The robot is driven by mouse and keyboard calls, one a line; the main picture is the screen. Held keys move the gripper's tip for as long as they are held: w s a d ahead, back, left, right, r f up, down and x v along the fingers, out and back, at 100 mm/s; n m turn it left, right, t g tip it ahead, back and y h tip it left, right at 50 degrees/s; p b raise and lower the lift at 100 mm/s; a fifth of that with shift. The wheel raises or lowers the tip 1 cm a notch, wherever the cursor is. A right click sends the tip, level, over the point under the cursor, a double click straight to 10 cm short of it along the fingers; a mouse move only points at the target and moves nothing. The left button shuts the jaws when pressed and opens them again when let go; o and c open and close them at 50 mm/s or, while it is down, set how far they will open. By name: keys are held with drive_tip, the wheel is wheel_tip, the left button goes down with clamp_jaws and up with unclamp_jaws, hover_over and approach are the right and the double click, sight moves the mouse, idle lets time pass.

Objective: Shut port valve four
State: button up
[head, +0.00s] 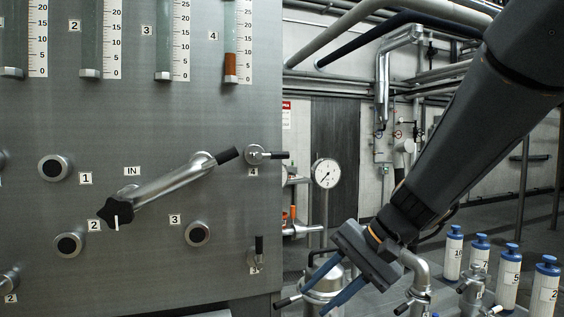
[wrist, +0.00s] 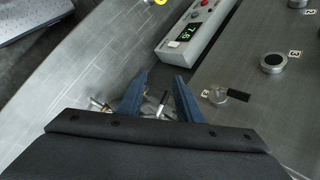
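On the steel panel in the head view, a valve (head: 256,154) beside a label 4 has its black handle level, pointing right. A lower valve (head: 257,257) has its black handle upright; its label is too small to read surely. One panel valve also shows in the wrist view (wrist: 218,96), right of my fingers, its black handle pointing right in that picture. My gripper (head: 332,283) is right of the panel, apart from both valves. In the wrist view my gripper (wrist: 158,100) has its fingers spread, with steel fittings visible beyond the gap.
A steel pipe (head: 165,187) with a star knob crosses the panel near ports 2 and 3. A steel vessel (head: 325,279) with black-handled levers stands by my gripper. A pressure gauge (head: 326,173) and white bottles (head: 453,256) stand right. A display box (wrist: 196,32) reads 7.6.

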drive_tip(key=w+a+r+m+t+y, duration=0.1)
drive_tip(key=w+r+y, duration=0.15)
drive_tip(key=r, duration=0.45)
drive_tip(key=w+a+r+t+y, duration=0.1)
drive_tip(key=w+r+t, duration=0.15)
drive_tip(key=r, duration=0.45)
drive_tip(key=t+y+p, duration=0.1)
drive_tip(key=y, duration=0.2)
approach(285, 155)
drive_tip(key=r+x, duration=0.1)
drive_tip(key=x, duration=0.3)
drive_tip(key=shift+a+f+p, duration=0.25)
drive_tip(key=shift+f+p, duration=0.1)
drive_tip(key=shift+f, duration=0.15)
drive_tip(key=p+x, duration=0.2)
drive_tip(key=x, duration=0.5)
drive_tip(key=shift+d, duration=0.1)
clamp_jaws()
